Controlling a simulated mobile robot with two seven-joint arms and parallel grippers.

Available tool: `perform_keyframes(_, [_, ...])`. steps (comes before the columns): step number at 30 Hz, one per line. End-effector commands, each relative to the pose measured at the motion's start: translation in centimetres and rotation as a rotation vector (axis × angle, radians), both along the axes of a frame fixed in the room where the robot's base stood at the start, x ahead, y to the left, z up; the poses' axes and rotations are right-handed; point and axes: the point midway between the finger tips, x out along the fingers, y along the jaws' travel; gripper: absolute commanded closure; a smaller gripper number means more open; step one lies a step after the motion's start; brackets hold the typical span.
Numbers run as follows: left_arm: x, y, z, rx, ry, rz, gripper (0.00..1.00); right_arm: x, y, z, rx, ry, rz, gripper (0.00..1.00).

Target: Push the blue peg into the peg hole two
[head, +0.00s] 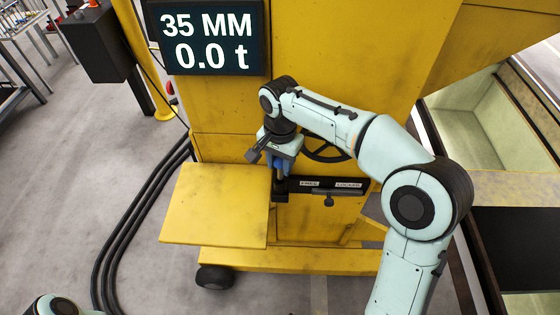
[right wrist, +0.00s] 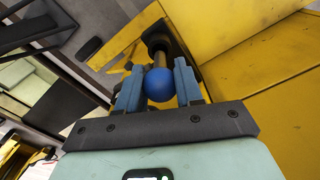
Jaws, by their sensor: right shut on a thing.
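The blue peg shows in the right wrist view as a round blue knob (right wrist: 160,86) on a short metal shaft. The shaft's far end meets a dark collar (right wrist: 157,38); how deep it sits there I cannot tell. My right gripper (right wrist: 157,72) is shut on the peg, one finger on each side, with the knob towards the palm. In the head view my right gripper (head: 281,170) points down at the yellow machine's front, hiding most of the peg. I cannot make out which hole is hole two. My left gripper is out of view.
A dark plate (head: 335,185) labelled FREE and LOCKED, with a small handle, lies right of the gripper. A yellow shelf (head: 215,205) juts out at the left. A display (head: 207,38) reads 35 MM and 0.0 t. Black cables (head: 130,225) run along the floor.

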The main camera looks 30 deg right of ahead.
Motion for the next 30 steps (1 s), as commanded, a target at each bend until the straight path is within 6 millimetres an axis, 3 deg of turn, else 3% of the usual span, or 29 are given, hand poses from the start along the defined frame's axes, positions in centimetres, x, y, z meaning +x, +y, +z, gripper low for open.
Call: perform_keyframes(30, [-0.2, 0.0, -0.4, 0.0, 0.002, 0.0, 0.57, 0.0, 0.0, -1.0, 0.0, 0.0, 0.005, 0.97])
